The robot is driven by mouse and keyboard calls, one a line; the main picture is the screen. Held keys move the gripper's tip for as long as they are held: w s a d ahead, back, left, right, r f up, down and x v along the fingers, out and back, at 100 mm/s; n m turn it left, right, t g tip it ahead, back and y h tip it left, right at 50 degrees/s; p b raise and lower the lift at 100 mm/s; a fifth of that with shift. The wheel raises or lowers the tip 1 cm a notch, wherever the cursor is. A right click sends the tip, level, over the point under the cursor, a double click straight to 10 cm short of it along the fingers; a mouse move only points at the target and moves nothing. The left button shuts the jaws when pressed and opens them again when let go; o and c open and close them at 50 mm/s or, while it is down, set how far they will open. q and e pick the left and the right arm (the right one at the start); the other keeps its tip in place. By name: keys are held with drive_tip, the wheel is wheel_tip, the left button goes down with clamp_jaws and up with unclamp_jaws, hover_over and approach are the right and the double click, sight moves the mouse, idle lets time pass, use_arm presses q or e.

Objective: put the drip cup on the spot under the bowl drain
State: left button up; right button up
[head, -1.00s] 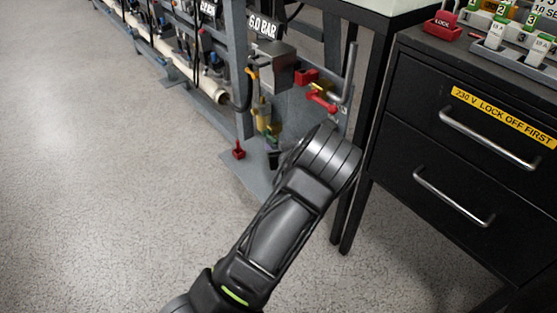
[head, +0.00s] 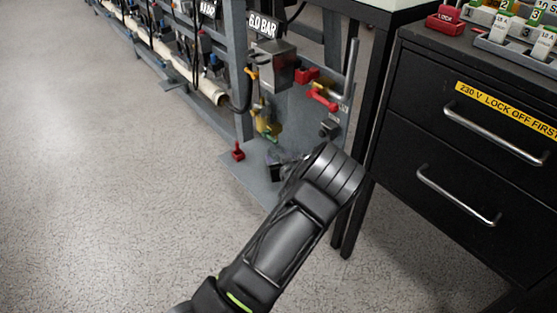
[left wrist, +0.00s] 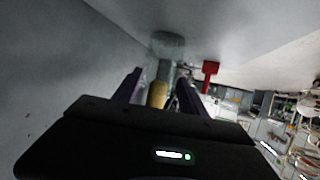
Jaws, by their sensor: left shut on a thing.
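My left gripper (head: 276,170) is low over the grey base plate (head: 252,182), beneath the yellowish filter bowl (head: 265,122). My own forearm and wrist hide much of it in the head view. In the left wrist view, its two dark fingers (left wrist: 160,90) are closed around a clear, greyish thing, apparently the drip cup (left wrist: 167,45). A yellow part (left wrist: 157,93) shows between the fingers. In the head view the cup is too small and faint to make out clearly. The marked spot under the drain cannot be picked out. My right gripper is not in view.
A red knob-like piece (head: 238,151) stands on the plate's left edge and shows in the left wrist view (left wrist: 210,70). A grey box (head: 270,65) and red-handled valve (head: 322,99) are above. A table leg (head: 352,215) and black drawer cabinet (head: 455,130) stand right. Floor at left is clear.

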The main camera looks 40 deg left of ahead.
use_arm(q)
drive_tip(key=shift+f, duration=0.1)
drive_tip(key=o, duration=1.5)
drive_tip(key=shift+r, duration=0.2)
drive_tip(key=shift+s+d+r+p, duration=0.15)
drive_tip(key=shift+s+d+p, duration=0.05)
drive_tip(key=shift+d+p, duration=0.1)
drive_tip(key=p+v, duration=0.4)
drive_tip(key=v, duration=0.7)
